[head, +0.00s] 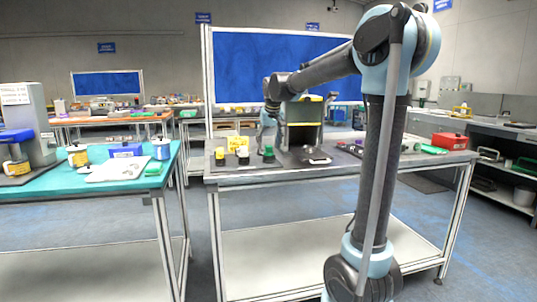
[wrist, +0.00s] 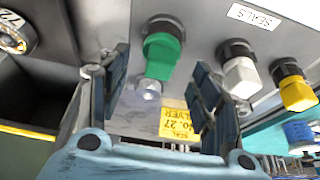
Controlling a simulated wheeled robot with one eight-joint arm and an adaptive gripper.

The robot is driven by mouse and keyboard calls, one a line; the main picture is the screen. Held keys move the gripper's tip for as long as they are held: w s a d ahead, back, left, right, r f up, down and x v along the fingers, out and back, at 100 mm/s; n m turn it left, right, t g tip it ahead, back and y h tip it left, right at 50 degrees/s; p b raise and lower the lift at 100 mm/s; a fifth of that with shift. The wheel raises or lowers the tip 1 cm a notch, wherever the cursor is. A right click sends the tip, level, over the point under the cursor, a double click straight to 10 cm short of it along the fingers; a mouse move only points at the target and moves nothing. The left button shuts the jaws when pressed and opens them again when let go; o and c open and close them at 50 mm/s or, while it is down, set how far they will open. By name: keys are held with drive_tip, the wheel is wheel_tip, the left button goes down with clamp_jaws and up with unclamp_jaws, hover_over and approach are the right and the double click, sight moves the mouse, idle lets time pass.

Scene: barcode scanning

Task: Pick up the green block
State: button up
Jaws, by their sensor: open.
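The green block (wrist: 163,55) stands on a round black base in the wrist view, between my gripper's two fingers. In the head view the green block (head: 268,151) is on the near left part of the grey table, in line with similar pieces. My gripper (wrist: 160,65) is open, with one finger on each side of the block and a visible gap to both. I cannot tell how far the fingertips are above the block. In the head view my gripper (head: 267,122) is small and partly unclear above the table.
A white block (wrist: 241,77) and a yellow block (wrist: 298,94) on black bases stand in a row to the right. A silver piece (wrist: 148,90) and a yellow label (wrist: 176,124) are close by. A dark open box (head: 302,134) stands beside them.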

sight(268, 146)
drive_tip(key=shift+x, duration=1.5)
drive_tip(key=c, duration=1.1)
drive_tip(key=shift+o, duration=0.2)
drive_tip(key=shift+r, duration=0.1)
wheel_tip(268, 146, up, 9)
drive_tip(key=shift+r, duration=0.1)
drive_tip(key=shift+w+f, duration=0.1)
drive_tip(key=shift+f, duration=3.95)
